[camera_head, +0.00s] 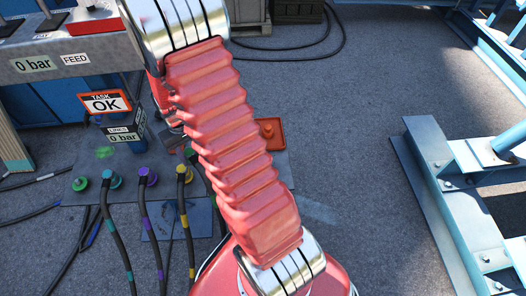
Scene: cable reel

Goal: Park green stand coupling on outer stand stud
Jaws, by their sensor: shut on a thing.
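My gripper (174,134) is mostly hidden behind my red arm, with only dark grey parts showing at the arm's left edge. It is shut on the green coupling (189,153), of which a small green part shows, with a dark hose running down behind the arm. An orange-red stand plate (278,142) lies behind the arm. One upright stud (267,129) shows on it, to the right of the arm and apart from the gripper. The rest of the stand is hidden by the arm.
A grey floor plate (75,160) carries a bare green port (80,184) and teal (112,178), purple (148,176) and yellow (184,172) hose couplings. A sign post (104,103) reads "TASK OK", "LINES 0 bar". Blue steel frame (440,190) stands right; floor between is clear.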

